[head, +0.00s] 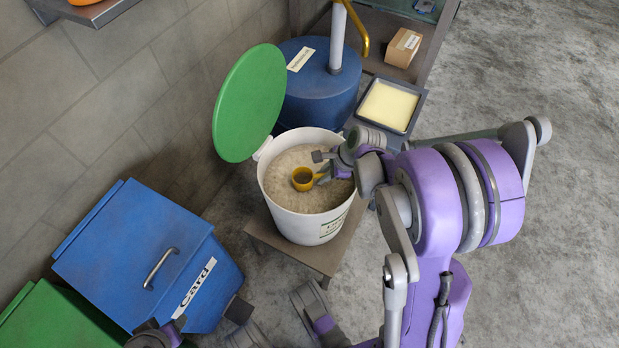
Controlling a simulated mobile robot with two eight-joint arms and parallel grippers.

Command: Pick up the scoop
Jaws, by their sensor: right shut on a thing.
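The scoop (299,186) is a small orange-yellow cup with a dark inside. It sits in the pale granules (283,169) that fill a white bucket (295,222). My right gripper (321,168) reaches into the bucket from the right and is shut on the scoop at its right side. The scoop's handle is hidden by the gripper. The bucket's round green lid (249,104) stands open at its back left. Parts of my left arm show at the bottom edge, but its jaws cannot be made out clearly.
The bucket stands on a low bench (336,252). Behind it are a blue drum (318,97) with a pump, a tray of pale yellow stuff (388,106) and a small cardboard box (403,48). A blue card bin (135,250) stands at left. The floor at right is clear.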

